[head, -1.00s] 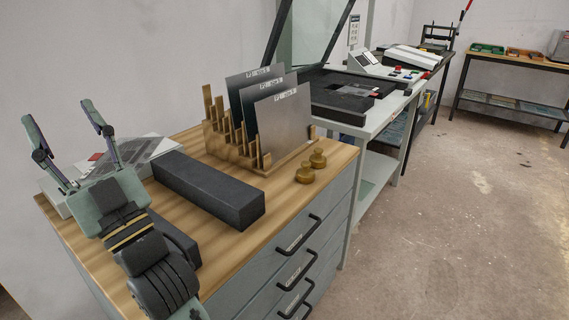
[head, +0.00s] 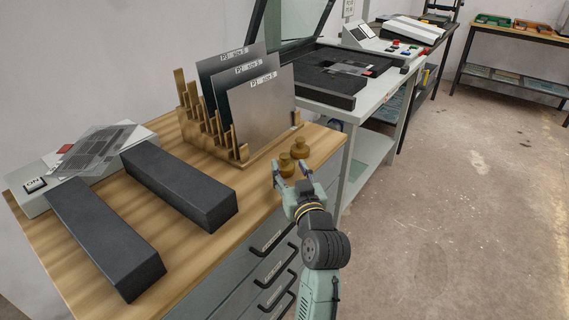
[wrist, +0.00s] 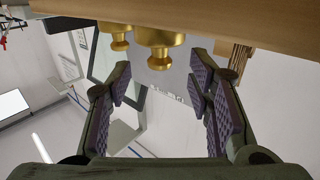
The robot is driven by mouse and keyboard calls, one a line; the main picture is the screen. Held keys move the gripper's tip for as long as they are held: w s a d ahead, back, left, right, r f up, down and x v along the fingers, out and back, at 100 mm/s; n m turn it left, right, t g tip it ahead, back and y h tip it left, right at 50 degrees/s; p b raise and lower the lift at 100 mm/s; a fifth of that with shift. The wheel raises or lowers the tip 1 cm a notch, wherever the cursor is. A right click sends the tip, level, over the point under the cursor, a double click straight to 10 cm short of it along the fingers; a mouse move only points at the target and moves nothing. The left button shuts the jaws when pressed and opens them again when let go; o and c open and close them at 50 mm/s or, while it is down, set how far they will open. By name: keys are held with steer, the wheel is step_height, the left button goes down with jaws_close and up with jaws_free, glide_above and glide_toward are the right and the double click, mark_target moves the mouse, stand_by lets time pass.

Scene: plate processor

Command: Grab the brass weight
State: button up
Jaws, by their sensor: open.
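Two brass weights stand upright at the front right corner of the wooden bench top. The nearer weight (head: 286,167) is partly hidden by my fingers; the other weight (head: 300,147) stands just behind it. The wrist view appears upside down, with the nearer weight (wrist: 158,38) and the other weight (wrist: 117,31) at the top. My gripper (head: 291,174) is open and empty, its fingertips close around the nearer weight's sides in the head view. In the wrist view my gripper (wrist: 160,78) shows the weights beyond the fingertips, with no clear contact.
A wooden rack (head: 243,158) with several plates stands behind and left of the weights. Two dark bars (head: 105,240) (head: 180,185) lie on the bench top (head: 190,258). A light box (head: 35,196) is at the left. Drawer handles stick out below the front edge.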

mark_target(286, 160)
steer(key=x, duration=0.1)
steer(key=p+x, duration=0.1)
steer(key=x, duration=0.1)
steer(key=p+x, duration=0.1)
steer(key=shift+w+r, duration=0.2)
steer(key=shift+r, duration=0.05)
steer(key=shift+w+a+f, duration=0.1)
steer(key=shift+w+a, duration=0.05)
steer(key=shift+w, duration=0.35)
steer(key=shift+f, duration=0.1)
jaws_close()
